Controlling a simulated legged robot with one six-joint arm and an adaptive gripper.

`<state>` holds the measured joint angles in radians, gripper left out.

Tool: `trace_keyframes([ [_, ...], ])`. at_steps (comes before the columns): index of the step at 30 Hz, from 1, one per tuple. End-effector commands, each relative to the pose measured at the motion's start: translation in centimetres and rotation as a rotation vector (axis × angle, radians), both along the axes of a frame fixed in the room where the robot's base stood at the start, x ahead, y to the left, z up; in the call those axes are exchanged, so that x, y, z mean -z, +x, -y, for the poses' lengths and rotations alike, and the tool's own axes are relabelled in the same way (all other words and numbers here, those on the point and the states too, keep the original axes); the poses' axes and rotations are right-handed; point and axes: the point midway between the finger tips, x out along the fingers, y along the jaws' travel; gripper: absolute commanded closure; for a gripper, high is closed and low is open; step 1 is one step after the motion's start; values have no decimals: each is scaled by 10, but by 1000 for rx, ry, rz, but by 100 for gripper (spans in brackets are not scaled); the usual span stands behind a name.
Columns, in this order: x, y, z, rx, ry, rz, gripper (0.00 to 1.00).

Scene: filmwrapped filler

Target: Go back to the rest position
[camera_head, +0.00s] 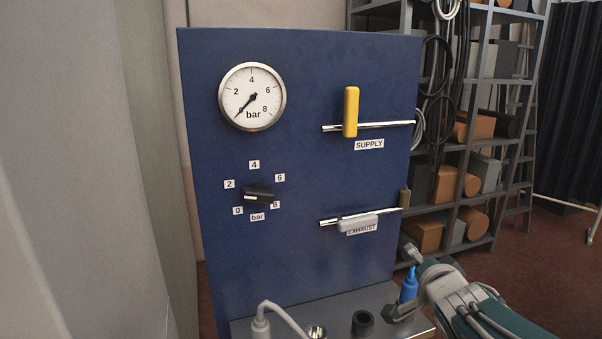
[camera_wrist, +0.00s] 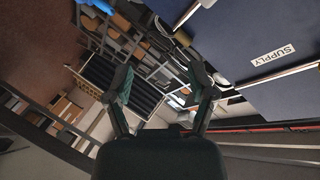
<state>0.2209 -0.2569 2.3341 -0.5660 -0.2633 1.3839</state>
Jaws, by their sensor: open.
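My gripper (camera_head: 398,284) is at the lower right of the head view, beside the lower right corner of the blue panel (camera_head: 300,160). In the wrist view my gripper (camera_wrist: 160,82) has its two fingers spread, with nothing held between them. A blue bottle-shaped piece (camera_head: 409,287) shows by the fingers in the head view; the wrist view has blue at its top left edge, so it lies off the grasp. The yellow SUPPLY handle (camera_head: 351,112) stands upright across its pipe. The grey EXHAUST handle (camera_head: 357,223) lies along its pipe. The gauge (camera_head: 252,97) needle points lower left.
A black knob (camera_head: 258,193) sits amid number labels. A grey ledge (camera_head: 290,325) under the panel carries a white hose fitting (camera_head: 261,325) and a black ring (camera_head: 362,323). Loaded shelves (camera_head: 480,145) stand behind at right. A pale wall (camera_head: 70,170) fills the left.

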Motion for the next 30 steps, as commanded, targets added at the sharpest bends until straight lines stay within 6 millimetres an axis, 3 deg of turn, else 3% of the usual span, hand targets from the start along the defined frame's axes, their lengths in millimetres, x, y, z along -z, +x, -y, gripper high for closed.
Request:
trace_keyframes([
  [8, 22, -81, -14, -48, -351, -342, 29],
  [18, 62, -195, -62, -483, -621, -717, 29],
  [23, 70, -221, -74, -620, -666, -770, 29],
  [30, 71, -223, -75, -635, -671, -776, 29],
])
